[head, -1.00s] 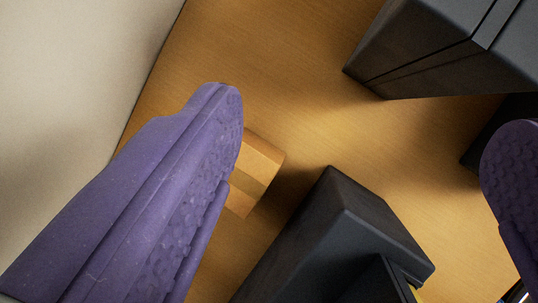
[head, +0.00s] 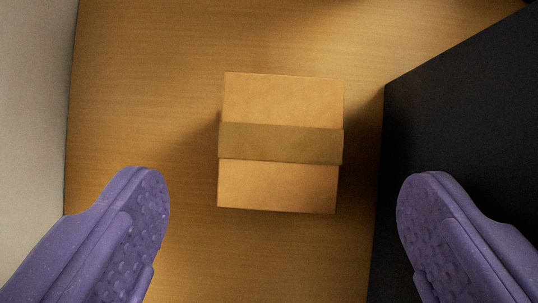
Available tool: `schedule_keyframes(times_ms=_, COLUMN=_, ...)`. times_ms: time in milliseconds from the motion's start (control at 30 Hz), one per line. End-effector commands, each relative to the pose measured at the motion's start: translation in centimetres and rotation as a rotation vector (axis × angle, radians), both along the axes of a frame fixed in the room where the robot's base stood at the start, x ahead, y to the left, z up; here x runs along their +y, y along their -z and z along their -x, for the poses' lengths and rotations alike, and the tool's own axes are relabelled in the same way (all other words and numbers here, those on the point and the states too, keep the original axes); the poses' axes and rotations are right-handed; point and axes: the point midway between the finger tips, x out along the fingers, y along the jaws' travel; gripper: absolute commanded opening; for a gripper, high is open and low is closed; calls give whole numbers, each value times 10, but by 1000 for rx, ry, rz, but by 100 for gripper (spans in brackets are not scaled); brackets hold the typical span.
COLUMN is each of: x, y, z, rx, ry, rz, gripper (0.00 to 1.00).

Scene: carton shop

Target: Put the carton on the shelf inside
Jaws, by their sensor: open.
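The carton (head: 280,102) is a small orange-brown box with a darker tape band across its middle. It rests on a wooden surface (head: 140,90) in the upper middle of the head view. My gripper (head: 283,205) shows as two purple textured fingers, one at the lower left and one at the lower right. The fingers are wide apart and nothing is between their pads. The carton appears ahead of the fingertips and between their lines, with clear room on each side. Whether the wooden surface is the shelf, I cannot tell.
A large black block (head: 460,130) stands close to the carton's right side, and the right finger overlaps it in the view. A pale surface (head: 35,100) runs along the left edge. Bare wood lies left of the carton. Another dark thing shows at the top edge.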

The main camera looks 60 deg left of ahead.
Motion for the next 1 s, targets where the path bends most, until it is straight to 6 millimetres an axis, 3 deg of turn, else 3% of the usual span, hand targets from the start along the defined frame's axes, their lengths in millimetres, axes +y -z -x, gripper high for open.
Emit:
schedule_keyframes(times_ms=167, x=-7, y=8, z=7, rx=-15, ry=56, rz=33, gripper=88)
schedule_keyframes(times_ms=700, x=-49, y=67, z=5, rx=-17, ry=57, rz=33, gripper=88)
schedule_keyframes(times_ms=933, x=-50, y=67, z=5, rx=-17, ry=56, rz=33, gripper=88)
schedule_keyframes(times_ms=1000, x=-50, y=67, z=5, rx=-17, ry=56, rz=33, gripper=72)
